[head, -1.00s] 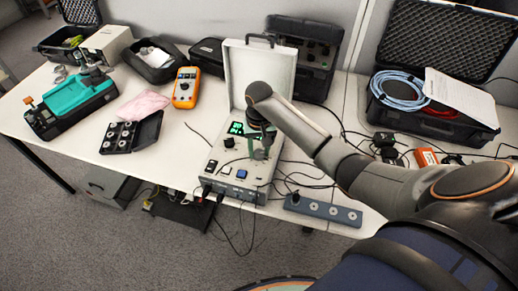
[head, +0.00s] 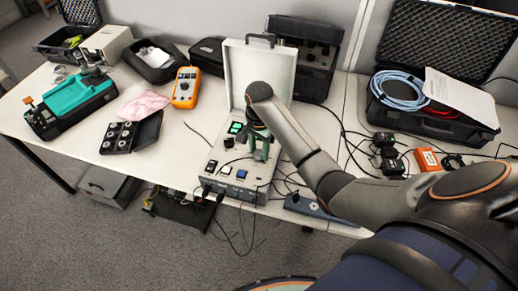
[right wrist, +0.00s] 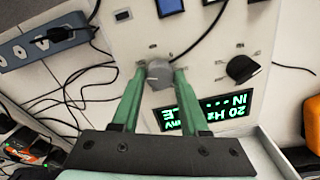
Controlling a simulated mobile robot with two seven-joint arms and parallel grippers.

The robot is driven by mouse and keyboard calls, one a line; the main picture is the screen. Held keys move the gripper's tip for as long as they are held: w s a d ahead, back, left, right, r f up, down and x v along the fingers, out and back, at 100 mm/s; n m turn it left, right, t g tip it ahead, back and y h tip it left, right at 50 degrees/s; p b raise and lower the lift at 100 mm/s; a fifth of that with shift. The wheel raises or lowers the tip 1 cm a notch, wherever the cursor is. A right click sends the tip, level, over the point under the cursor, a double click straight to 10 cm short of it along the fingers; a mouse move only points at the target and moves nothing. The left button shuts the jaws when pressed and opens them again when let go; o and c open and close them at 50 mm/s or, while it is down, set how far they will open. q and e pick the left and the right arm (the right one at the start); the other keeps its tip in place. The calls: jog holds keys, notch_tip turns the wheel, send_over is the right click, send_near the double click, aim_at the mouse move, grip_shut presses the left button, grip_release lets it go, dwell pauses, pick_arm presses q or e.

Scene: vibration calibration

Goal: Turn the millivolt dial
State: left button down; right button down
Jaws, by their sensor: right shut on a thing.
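The calibrator (head: 236,172) is a white case with an open lid and a control panel on the table. My right gripper (right wrist: 160,74), with green fingers, is shut on a grey dial (right wrist: 158,75) on the panel, one finger at each side. In the head view, the right gripper (head: 262,150) reaches down to the panel and hides the dial. A black knob (right wrist: 242,69) sits apart from the fingers. A lit green display (right wrist: 207,112) shows "20 Hz" and "mV" in the right wrist view, upside down. My left gripper is not in view.
Cables run over the panel and table. A power strip (right wrist: 45,45) lies beside the calibrator. An orange multimeter (head: 185,87), a black box of small parts (head: 130,132) and a teal device (head: 72,105) stand to the left. An open case (head: 435,115) with cables stands to the right.

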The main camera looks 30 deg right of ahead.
jog(key=shift+m, duration=0.3)
jog(key=shift+c, duration=2.1)
grip_release()
jog(key=shift+r, duration=0.1)
